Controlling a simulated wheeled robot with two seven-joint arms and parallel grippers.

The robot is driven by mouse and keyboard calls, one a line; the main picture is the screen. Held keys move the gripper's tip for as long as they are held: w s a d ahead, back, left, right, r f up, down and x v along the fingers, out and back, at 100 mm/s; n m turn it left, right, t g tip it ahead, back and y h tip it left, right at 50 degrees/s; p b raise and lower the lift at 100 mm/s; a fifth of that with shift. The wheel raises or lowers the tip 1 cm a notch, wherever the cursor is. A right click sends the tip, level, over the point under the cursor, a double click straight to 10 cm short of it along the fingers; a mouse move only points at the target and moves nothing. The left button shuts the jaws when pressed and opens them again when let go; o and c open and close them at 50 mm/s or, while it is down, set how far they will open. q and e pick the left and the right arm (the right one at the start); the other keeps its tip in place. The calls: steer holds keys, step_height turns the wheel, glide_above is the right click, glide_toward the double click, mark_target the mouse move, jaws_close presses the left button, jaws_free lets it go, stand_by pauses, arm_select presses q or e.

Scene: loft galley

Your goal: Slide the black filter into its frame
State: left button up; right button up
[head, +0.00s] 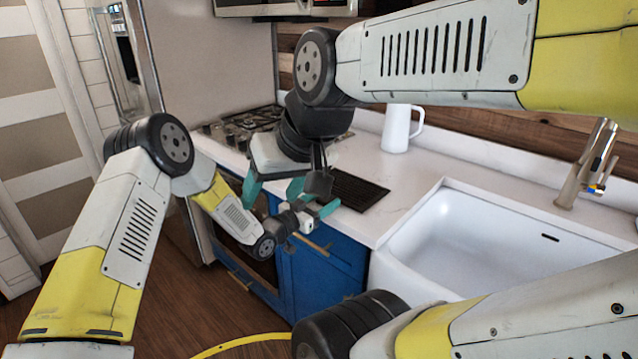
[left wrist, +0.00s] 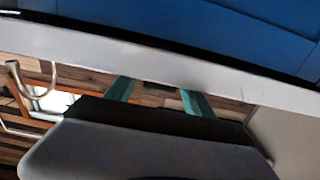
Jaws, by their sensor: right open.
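A flat black slatted panel, which looks like the black filter (head: 357,190), lies on the white counter to the left of the sink. My right gripper (head: 273,190) is open and empty, its teal fingers pointing down to the left of the panel, over the counter's front edge. My left gripper (head: 308,208) is beside it, in front of the counter edge and near the panel. Its teal fingers are apart in the left wrist view (left wrist: 158,97), with nothing visibly held between them. I cannot make out the filter's frame.
The white sink (head: 470,235) with a tap (head: 590,165) is on the right. A white pitcher (head: 399,130) stands behind the panel. A cooktop (head: 243,125) is at the left, partly hidden by my right arm. Blue cabinets (head: 322,280) are below the counter (head: 415,178).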

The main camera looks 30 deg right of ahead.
arm_select(q)
jaws_close()
steer(key=shift+r, duration=0.1)
